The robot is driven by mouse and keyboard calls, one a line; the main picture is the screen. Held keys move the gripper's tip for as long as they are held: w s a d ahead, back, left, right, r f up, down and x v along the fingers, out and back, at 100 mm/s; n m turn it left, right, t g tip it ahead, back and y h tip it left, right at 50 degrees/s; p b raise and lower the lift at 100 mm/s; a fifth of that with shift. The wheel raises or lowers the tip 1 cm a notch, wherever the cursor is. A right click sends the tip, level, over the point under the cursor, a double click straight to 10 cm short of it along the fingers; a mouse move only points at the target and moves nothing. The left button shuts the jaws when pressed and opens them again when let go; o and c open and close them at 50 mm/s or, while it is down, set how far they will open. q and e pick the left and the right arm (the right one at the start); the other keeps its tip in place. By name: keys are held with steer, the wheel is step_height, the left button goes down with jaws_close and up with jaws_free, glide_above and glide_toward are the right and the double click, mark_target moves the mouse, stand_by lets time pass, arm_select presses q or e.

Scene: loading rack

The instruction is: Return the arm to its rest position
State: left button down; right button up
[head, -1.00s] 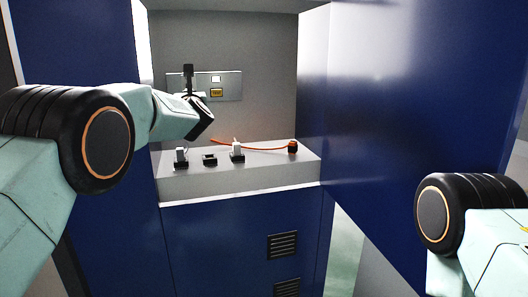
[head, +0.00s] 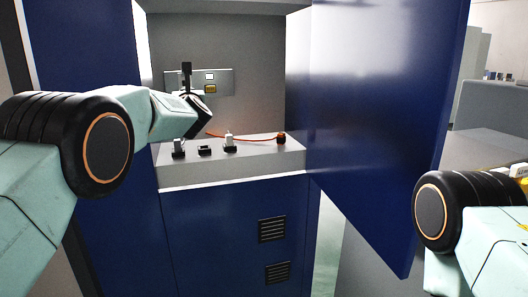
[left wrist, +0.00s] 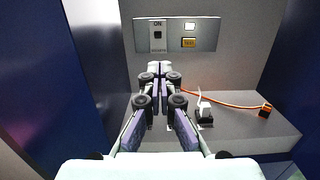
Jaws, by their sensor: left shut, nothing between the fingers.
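My left arm reaches in from the left in the head view, its far end (head: 200,112) in front of the cabinet recess. In the left wrist view my left gripper (left wrist: 159,68) is shut and empty, its fingers together above the grey shelf (left wrist: 240,128). It points toward the back wall, below the panel (left wrist: 175,36), and looks apart from the things on the shelf. In the head view its fingers cannot be made out clearly. My right arm shows at the lower right of the head view, but its gripper is out of the picture.
The blue cabinet door (head: 385,120) stands open on the right. On the shelf are a white-topped plug or switch (head: 229,143), small black sockets (head: 204,150) and an orange cable (head: 255,138). The panel has a yellow button (left wrist: 189,43). Open room shows beyond the door.

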arm_select(q)
steer(key=s+a+f+m+g+h, duration=0.1)
steer(key=s+f+m+g, duration=0.15)
steer(key=f+m, duration=0.8)
steer(key=s+a+f+m+g, duration=0.1)
steer(key=s+f+m, duration=0.2)
steer(key=f+m, duration=0.75)
steer(key=s+a+f+m+g+h, duration=0.15)
steer(key=s+f+m, duration=0.25)
steer(key=s+f, duration=0.45)
steer(key=s+f+m+g, duration=0.2)
steer(key=s+f+m, duration=0.25)
steer(key=f, duration=0.65)
steer(key=s+f+m+g+h, duration=0.15)
steer(key=s+f, duration=0.25)
steer(key=s, duration=0.4)
steer(key=s+f+m+g, duration=0.2)
steer(key=s+f+m, duration=0.15)
steer(key=s, duration=0.45)
steer(key=s+f+m+g, duration=0.2)
steer(key=s+f, duration=0.3)
steer(key=s, duration=0.3)
steer(key=s+d+f+m+g+h, duration=0.1)
steer(key=s+g, duration=0.5)
steer(key=s, duration=1.9)
steer(key=shift+d+f+m, duration=0.3)
steer(key=shift+f+m, duration=0.1)
steer(key=shift+m, duration=0.25)
